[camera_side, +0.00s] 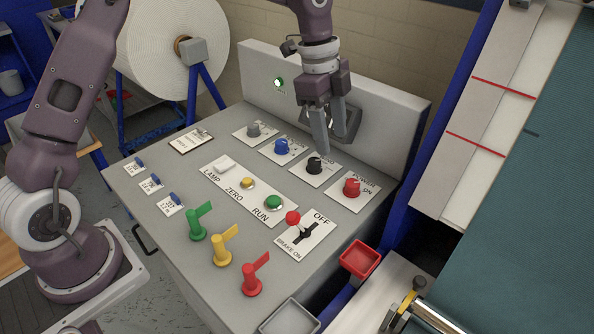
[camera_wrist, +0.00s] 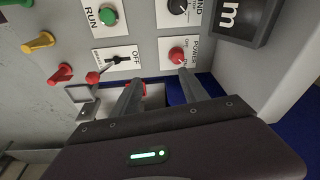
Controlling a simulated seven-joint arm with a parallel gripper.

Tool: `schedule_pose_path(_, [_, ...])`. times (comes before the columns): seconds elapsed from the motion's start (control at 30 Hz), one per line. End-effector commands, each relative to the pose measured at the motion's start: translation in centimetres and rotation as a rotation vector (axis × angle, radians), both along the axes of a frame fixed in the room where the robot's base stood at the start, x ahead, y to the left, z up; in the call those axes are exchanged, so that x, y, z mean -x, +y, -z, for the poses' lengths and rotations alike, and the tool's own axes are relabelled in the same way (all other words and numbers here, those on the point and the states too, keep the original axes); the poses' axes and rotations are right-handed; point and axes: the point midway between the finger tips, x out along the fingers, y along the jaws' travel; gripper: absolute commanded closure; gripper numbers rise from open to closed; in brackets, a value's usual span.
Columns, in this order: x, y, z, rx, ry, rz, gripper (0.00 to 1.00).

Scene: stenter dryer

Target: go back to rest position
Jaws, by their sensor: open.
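My gripper (camera_side: 334,146) hangs from my arm over the back right of the grey control panel (camera_side: 165,232). Its two fingers are apart and nothing shows between them. In the side view the fingertips are near the black knob (camera_side: 314,165) and the red POWER knob (camera_side: 351,187); whether they touch either is hard to tell. In the wrist view my gripper (camera_wrist: 160,82) points toward the panel, with the red POWER knob (camera_wrist: 178,55) just beyond the right finger and the brake switch plate (camera_wrist: 118,58) beyond the left one.
Green (camera_side: 197,222), yellow (camera_side: 222,248) and red (camera_side: 252,278) flag handles stand up at the panel's front. A red-knobbed brake lever (camera_side: 292,218) sticks up at right. A raised back wall (camera_side: 385,120) stands behind my gripper. A red tray (camera_side: 359,258) sits off the right edge.

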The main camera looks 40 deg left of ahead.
Motion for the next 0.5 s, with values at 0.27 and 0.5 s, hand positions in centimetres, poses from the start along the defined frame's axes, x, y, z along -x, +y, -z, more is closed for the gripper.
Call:
schedule_pose_path(0.27, [15.5,4.8,-10.5,-0.148,-0.165,-0.662,0.48])
schedule_pose_path(0.5, [27.8,7.6,-10.9,0.098,-0.238,-1.233,0.48])
